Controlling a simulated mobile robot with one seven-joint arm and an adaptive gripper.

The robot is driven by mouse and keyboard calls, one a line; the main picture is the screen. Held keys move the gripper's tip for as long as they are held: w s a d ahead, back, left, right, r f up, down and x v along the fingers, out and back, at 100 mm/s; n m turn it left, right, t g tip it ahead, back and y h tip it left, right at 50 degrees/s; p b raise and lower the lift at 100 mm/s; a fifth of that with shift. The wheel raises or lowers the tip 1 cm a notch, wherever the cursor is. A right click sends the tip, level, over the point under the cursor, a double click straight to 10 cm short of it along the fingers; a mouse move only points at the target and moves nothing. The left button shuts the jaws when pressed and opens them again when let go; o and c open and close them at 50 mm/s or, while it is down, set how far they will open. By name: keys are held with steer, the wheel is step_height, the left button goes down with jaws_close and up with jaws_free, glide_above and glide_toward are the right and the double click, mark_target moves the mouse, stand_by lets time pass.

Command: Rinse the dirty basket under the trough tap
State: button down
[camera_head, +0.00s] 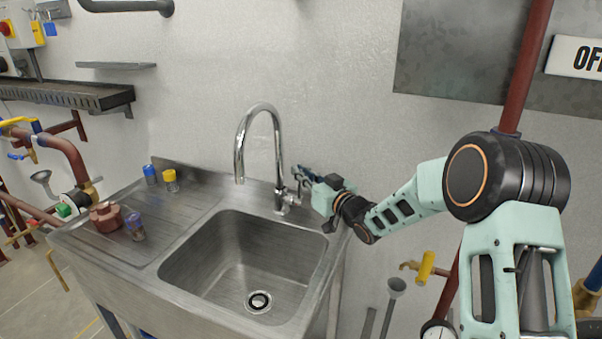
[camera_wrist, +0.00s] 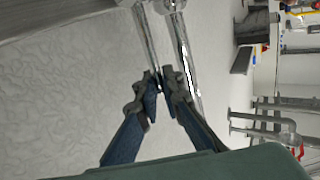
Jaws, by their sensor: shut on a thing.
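The chrome tap (camera_head: 239,150) stands behind the steel trough (camera_head: 190,240), its spout over the basin. My gripper (camera_head: 303,178) is at the tap's right side, by its small lever. In the wrist view, the fingertips (camera_wrist: 160,88) are closed together on the thin tap lever (camera_wrist: 157,68), beside the chrome tap body (camera_wrist: 180,50). The fingers partly hide the lever. A small brownish cylinder with a blue rim (camera_head: 135,228), perhaps the dirty basket, stands on the drainboard left of the basin. No water stream is visible, and the basin is empty.
A red-brown fitting (camera_head: 106,216), a blue-capped piece (camera_head: 150,174) and a yellow-capped piece (camera_head: 170,180) also stand on the drainboard. Pipes and valves (camera_head: 65,160) are at the left. A yellow-handled valve (camera_head: 426,267) is below my arm. The wall is close behind the tap.

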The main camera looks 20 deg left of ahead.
steer(key=shift+f, duration=0.1)
steer(key=shift+s+f+n+b, duration=0.2)
steer(key=shift+s+n+b, duration=0.1)
steer(key=shift+b, duration=0.95)
steer(key=shift+s+a+r+n+y+b, duration=0.1)
steer(key=shift+s+r+n+y+b, duration=0.2)
steer(key=shift+b, duration=0.75)
steer(key=c, duration=2.1)
jaws_free()
steer(key=shift+v, duration=3.85)
steer(key=shift+f+t, duration=0.2)
steer(key=shift+t, duration=0.1)
